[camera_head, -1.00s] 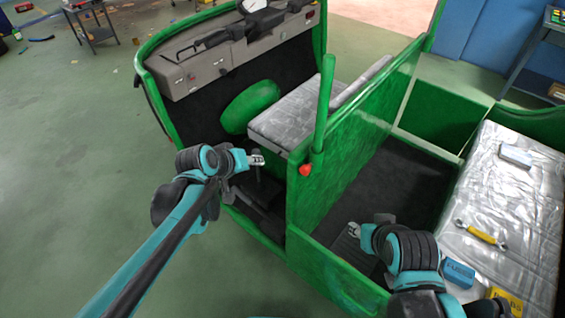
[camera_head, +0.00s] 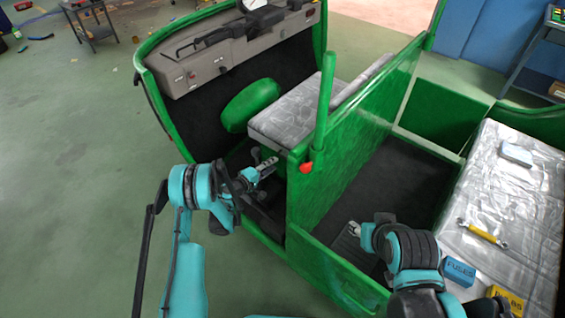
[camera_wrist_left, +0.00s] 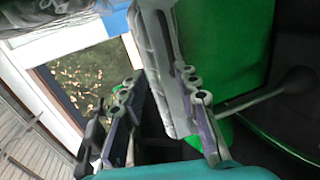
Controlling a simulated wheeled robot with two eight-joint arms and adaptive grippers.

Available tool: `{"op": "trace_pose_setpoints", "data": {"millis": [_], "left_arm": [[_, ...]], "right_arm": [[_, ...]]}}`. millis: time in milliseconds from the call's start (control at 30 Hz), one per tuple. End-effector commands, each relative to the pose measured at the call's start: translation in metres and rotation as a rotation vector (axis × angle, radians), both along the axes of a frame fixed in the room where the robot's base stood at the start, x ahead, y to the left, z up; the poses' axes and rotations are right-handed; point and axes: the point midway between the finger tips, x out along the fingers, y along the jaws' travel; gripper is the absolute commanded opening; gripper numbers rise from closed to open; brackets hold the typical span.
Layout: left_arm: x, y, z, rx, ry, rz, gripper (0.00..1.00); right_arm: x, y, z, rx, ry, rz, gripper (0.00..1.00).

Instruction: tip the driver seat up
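The driver seat (camera_head: 292,114) is a silver-grey cushion, lying flat on its green base beside the green partition. My left gripper (camera_head: 266,168) is in the cab, just below the seat's near front edge. In the left wrist view its two fingers (camera_wrist_left: 160,112) are apart. The grey seat edge (camera_wrist_left: 160,60) shows between them in that view, close to the right-hand finger; I cannot tell whether they touch. My right gripper (camera_head: 354,229) hangs over the dark rear floor, away from the driver seat; its fingers are too small to judge.
A green partition (camera_head: 350,150) with an upright post and a red knob (camera_head: 306,167) stands right of the seat. A green rounded wheel cover (camera_head: 250,104) is in front. The silver rear bench (camera_head: 505,200) holds a yellow-handled tool (camera_head: 482,232) and blue and yellow boxes.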

Motion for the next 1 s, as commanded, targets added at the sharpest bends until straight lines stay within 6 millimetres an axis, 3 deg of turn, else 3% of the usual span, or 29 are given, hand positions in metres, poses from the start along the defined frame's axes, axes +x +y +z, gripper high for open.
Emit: {"op": "trace_pose_setpoints", "data": {"millis": [67, 200, 433, 700, 1000], "left_arm": [[-0.002, 0.001, -0.014, -0.029, -0.001, 0.007, 0.31], [-0.001, -0.002, -0.023, -0.050, -0.002, 0.011, 0.31], [0.026, -0.022, -0.032, -0.050, -0.002, 0.010, 0.31], [0.054, -0.041, -0.038, -0.049, -0.002, 0.011, 0.31], [0.058, -0.044, -0.037, -0.048, -0.002, 0.012, 0.31]], "right_arm": [[0.000, 0.000, 0.000, 0.000, 0.000, 0.000, 0.40], [0.000, 0.000, -0.002, 0.000, 0.000, 0.000, 0.40], [0.000, 0.000, -0.015, 0.000, 0.000, 0.000, 0.40], [0.000, 0.000, -0.025, 0.000, 0.000, 0.000, 0.40], [0.000, 0.000, -0.025, 0.000, 0.000, 0.000, 0.40]]}}
